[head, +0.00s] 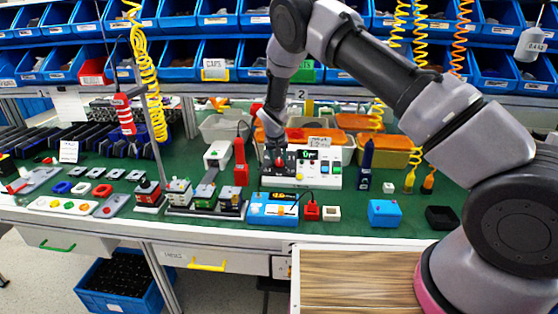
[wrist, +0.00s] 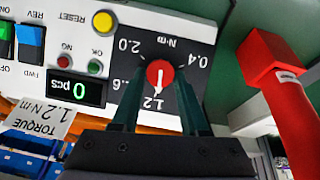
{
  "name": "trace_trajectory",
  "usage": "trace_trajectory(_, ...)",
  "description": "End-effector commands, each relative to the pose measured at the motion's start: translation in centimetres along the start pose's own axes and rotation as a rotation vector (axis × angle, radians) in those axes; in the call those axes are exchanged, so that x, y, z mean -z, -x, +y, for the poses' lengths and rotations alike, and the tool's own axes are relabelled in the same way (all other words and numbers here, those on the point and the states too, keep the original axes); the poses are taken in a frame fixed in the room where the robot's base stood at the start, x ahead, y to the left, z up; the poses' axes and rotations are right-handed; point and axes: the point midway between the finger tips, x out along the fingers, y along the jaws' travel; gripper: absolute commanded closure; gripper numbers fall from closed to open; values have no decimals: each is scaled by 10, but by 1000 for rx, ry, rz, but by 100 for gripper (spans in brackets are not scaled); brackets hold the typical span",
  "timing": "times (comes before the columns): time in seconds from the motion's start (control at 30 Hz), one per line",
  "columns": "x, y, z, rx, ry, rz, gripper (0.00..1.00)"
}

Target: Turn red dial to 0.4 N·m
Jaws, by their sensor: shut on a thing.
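The red dial (wrist: 160,74) sits on a dark scale plate on the white control box (head: 321,181). In the wrist view its white pointer line points at 1.2. The 0.4 mark (wrist: 198,60) is clear at the upper right and 2.0 is at the upper left. My left finger partly covers another mark, and my right finger hides part of the scale. My gripper (wrist: 158,80) has one finger on each side of the dial and is shut on it. In the head view my gripper (head: 277,157) is over the box's left part and largely hides the dial.
The box has a yellow reset button (wrist: 103,21), small red and green lamps, rocker switches and a display (wrist: 79,91) reading 0 pcs. A sign (wrist: 42,117) reads torque 1.2 N·m. A red upright tool (head: 241,163) stands close left of the box, a blue one (head: 367,166) to its right.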

Motion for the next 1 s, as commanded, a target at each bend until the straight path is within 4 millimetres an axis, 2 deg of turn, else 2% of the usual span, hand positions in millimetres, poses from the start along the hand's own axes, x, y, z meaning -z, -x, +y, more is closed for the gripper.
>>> trace_trajectory(1.0,-6,-2,-10,-360,870,-2,100)
